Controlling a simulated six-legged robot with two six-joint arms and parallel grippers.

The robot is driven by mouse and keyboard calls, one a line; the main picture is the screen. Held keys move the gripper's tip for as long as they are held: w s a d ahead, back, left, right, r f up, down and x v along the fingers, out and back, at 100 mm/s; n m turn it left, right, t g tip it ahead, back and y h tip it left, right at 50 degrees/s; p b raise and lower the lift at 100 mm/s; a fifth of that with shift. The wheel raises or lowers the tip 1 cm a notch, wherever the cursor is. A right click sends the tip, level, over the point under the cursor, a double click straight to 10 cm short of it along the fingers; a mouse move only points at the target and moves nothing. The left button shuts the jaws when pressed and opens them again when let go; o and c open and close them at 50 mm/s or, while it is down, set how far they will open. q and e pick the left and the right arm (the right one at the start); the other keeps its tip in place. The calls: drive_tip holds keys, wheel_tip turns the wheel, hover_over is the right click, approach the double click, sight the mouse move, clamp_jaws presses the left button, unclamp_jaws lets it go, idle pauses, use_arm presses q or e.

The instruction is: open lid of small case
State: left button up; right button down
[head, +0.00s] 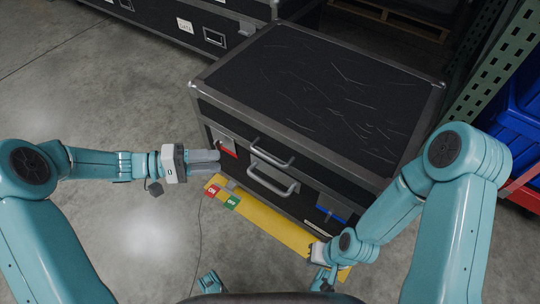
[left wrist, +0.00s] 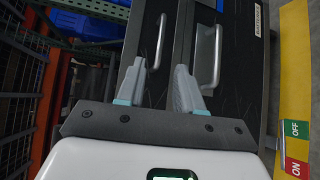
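The small case is a black box with grey metal edges and a scratched lid (head: 320,85); the lid looks closed. Its front has an upper handle (head: 270,152) and a lower handle (head: 273,181). A red patch (head: 224,146) is at the front left and a blue patch (head: 332,213) at the front right. My left gripper (head: 218,161) is beside the front left part of the case. In the left wrist view its fingers (left wrist: 158,85) are apart with nothing between them. My right gripper (head: 317,254) is low by the front right corner; its fingers are unclear.
A yellow strip (head: 285,231) with a red ON label (head: 211,190) and a green OFF label (head: 232,202) lies before the case. A larger black case (head: 175,25) is behind left. Green racking (head: 495,75) and blue bins (head: 515,125) stand right. Left floor is clear.

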sight(271, 158)
use_arm(q)
drive_tip(key=d+b, duration=0.1)
drive_tip(key=d, duration=0.4)
drive_tip(key=w+d+f+b, duration=0.1)
drive_tip(key=d, duration=0.4)
drive_tip(key=w+d+f+b, duration=0.1)
drive_tip(key=d, duration=0.4)
drive_tip(key=shift+d+f+b, duration=0.15)
drive_tip(key=shift+b, duration=0.25)
clamp_jaws()
